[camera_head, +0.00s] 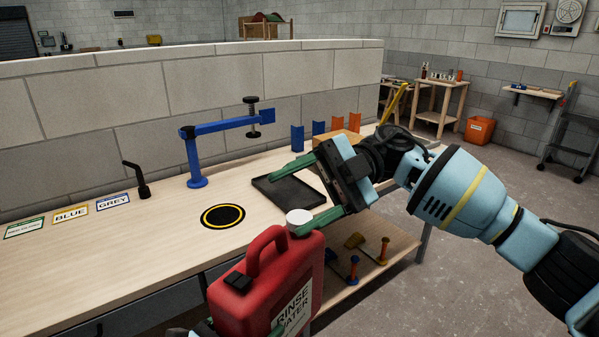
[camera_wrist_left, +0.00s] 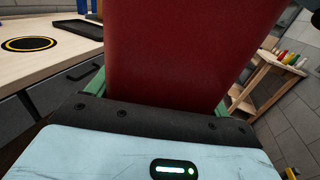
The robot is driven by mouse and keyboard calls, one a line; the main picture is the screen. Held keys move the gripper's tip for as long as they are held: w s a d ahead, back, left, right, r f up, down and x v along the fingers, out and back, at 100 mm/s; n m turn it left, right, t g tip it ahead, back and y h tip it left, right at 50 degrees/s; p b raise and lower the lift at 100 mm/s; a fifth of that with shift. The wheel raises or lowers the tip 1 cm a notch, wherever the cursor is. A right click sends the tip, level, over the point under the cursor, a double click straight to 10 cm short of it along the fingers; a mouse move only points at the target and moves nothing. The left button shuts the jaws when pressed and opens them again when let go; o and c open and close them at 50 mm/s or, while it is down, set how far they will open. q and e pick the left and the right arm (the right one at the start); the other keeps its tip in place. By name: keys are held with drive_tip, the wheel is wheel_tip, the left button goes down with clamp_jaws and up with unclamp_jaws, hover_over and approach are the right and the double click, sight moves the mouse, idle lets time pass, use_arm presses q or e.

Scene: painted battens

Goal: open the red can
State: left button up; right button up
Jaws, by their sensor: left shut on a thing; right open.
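The red can (camera_head: 265,275), labelled "RINSE WATER", has a top handle, a small black part at its left and a white cap (camera_head: 299,217) at its right. It is held up at the front edge of the bench. Its red side fills the middle of the left wrist view (camera_wrist_left: 185,50). My right gripper (camera_head: 283,203) is open and empty above the can. One green finger is close by the cap; I cannot tell whether they touch.
The bench (camera_head: 130,255) bears a blue clamp stand (camera_head: 194,160), a black tray (camera_head: 288,192), a black ring mark (camera_head: 222,215) and label cards (camera_head: 70,214). Orange- and yellow-handled tools (camera_head: 383,250) lie on a lower shelf. Bench room left of the can is clear.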

sight(300, 216)
drive_tip(key=w+a+f+m+t+h, duration=0.1)
drive_tip(key=m+h, duration=0.1)
drive_tip(key=w+a+f+m+t+h, duration=0.1)
drive_tip(key=f+m+t+h, duration=0.1)
drive_tip(key=m+h, duration=0.1)
drive_tip(key=w+a+f+m+t+h, duration=0.1)
drive_tip(key=w+m+h, duration=0.1)
drive_tip(key=h, duration=0.1)
drive_tip(key=shift+a+f+m+t, duration=0.25)
drive_tip(key=shift+a+m+t, duration=0.05)
drive_tip(key=shift+a+m, duration=0.1)
drive_tip(key=w+d+r+m+t+h, duration=0.1)
drive_tip(key=m+h, duration=0.1)
drive_tip(key=w+d+r+m+t+h, duration=0.1)
drive_tip(key=w+m+t+h, duration=0.1)
drive_tip(key=w+d+r+m+t+h, duration=0.1)
drive_tip(key=w+d+m, duration=0.1)
drive_tip(key=shift+w+h, duration=0.15)
drive_tip(key=shift+h, duration=0.25)
drive_tip(key=shift+w+d+r+m+t, duration=0.2)
drive_tip(key=shift+r+m+t, duration=0.1)
drive_tip(key=shift+m, duration=0.1)
drive_tip(key=shift+f, duration=4.05)
